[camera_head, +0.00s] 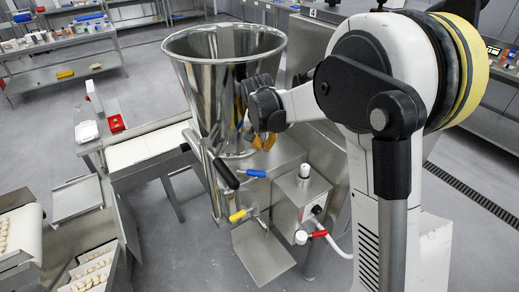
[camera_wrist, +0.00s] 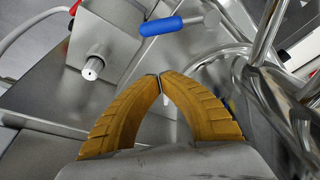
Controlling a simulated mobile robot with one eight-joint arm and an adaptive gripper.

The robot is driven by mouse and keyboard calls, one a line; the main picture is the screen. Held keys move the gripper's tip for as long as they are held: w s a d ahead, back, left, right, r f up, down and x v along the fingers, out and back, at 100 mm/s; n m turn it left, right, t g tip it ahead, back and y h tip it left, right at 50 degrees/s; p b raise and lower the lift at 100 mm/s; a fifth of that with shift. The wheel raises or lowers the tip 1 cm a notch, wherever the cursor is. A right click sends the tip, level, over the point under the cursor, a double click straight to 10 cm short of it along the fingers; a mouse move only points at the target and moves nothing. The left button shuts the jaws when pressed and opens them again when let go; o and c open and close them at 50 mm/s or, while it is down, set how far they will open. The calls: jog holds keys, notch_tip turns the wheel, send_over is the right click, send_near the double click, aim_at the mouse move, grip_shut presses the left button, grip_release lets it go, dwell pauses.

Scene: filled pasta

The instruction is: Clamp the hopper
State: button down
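The hopper (camera_head: 205,80) is a large shiny steel funnel with a thick rim, standing on the filling machine in the head view. A blue-handled lever (camera_head: 252,173) is below it on the right, and it shows in the wrist view (camera_wrist: 172,25). A black-handled lever (camera_head: 226,174) and a yellow-handled lever (camera_head: 238,215) are near the hopper's base. My gripper (camera_head: 264,141) is beside the hopper's lower right side, above the blue handle. In the wrist view its yellow fingers (camera_wrist: 160,78) meet at the tips with nothing visible between them.
A steel control box (camera_head: 302,195) with a white knob stands right of the hopper, with a red-handled valve (camera_head: 319,234) below. A conveyor (camera_head: 145,147) lies to the left, with pasta trays (camera_head: 92,268) at the lower left. Shelves stand behind; open floor lies between.

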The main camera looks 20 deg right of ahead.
aim_at(264, 165)
jog(key=b+x, duration=0.1)
jog(key=x, duration=0.8)
jog(key=shift+f, duration=0.1)
jog(key=shift+s+f, duration=0.15)
jog(key=shift+f, duration=0.2)
jog(key=shift+s+a+r, duration=0.2)
jog(key=shift+s+a, duration=0.2)
jog(key=shift+s, duration=0.35)
jog(key=shift+s+a+r, duration=0.25)
jog(key=shift+s+a, duration=0.15)
jog(key=shift+s, duration=0.4)
jog(key=shift+s+b, duration=0.1)
jog(key=shift+b, duration=0.2)
